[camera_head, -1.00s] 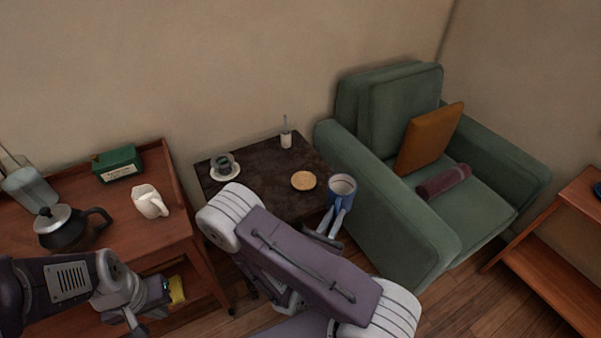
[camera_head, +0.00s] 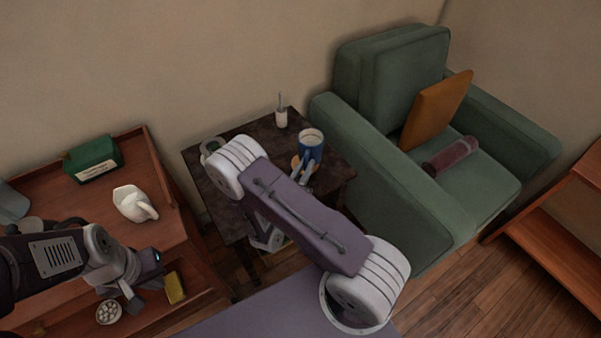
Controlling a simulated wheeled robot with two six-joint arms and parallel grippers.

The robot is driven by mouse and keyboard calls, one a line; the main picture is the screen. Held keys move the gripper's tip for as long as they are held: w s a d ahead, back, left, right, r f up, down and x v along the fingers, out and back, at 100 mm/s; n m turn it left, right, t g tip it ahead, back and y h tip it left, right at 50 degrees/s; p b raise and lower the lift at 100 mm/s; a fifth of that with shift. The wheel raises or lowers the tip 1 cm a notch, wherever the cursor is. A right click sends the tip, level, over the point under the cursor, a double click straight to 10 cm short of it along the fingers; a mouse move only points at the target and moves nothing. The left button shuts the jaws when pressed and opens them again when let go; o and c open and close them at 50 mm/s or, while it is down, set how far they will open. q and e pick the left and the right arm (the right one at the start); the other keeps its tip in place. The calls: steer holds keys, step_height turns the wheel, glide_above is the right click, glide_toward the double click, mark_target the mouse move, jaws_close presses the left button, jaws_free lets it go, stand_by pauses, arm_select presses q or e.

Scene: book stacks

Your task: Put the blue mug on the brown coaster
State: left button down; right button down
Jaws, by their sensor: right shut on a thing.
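The blue mug (camera_head: 311,146) is upright over the dark side table (camera_head: 256,131). My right gripper (camera_head: 306,168) is shut on its near side. The brown coaster (camera_head: 295,161) is mostly hidden behind the mug and my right arm; only a light edge shows left of the mug. The mug overlaps the coaster in the picture, but I cannot tell whether it touches it. My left gripper (camera_head: 140,291) is low at the left, in front of the wooden cabinet; its jaw opening is unclear.
A white holder with a stick (camera_head: 281,117) stands at the table's back. A cup (camera_head: 210,148) at its left is partly hidden by my arm. The green armchair (camera_head: 378,190) borders the table's right. A white pitcher (camera_head: 134,203) and green box (camera_head: 92,158) stand on the cabinet.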

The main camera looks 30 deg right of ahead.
steer(key=shift+w+a+f+b, duration=0.1)
steer(key=shift+w+f+b, duration=0.3)
steer(key=shift+f, duration=0.55)
steer(key=shift+w+d+f+b, duration=0.1)
steer(key=shift+w+f+b, duration=0.2)
steer(key=shift+w+f, duration=0.45)
steer(key=shift+w+a+f+b, duration=0.1)
steer(key=shift+w+f+b, duration=0.2)
steer(key=shift+f, duration=0.8)
steer(key=shift+s+f, duration=0.1)
steer(key=shift+f, duration=0.1)
steer(key=c, duration=1.4)
jaws_free()
steer(key=shift+c, duration=0.2)
steer(key=shift+r, duration=0.15)
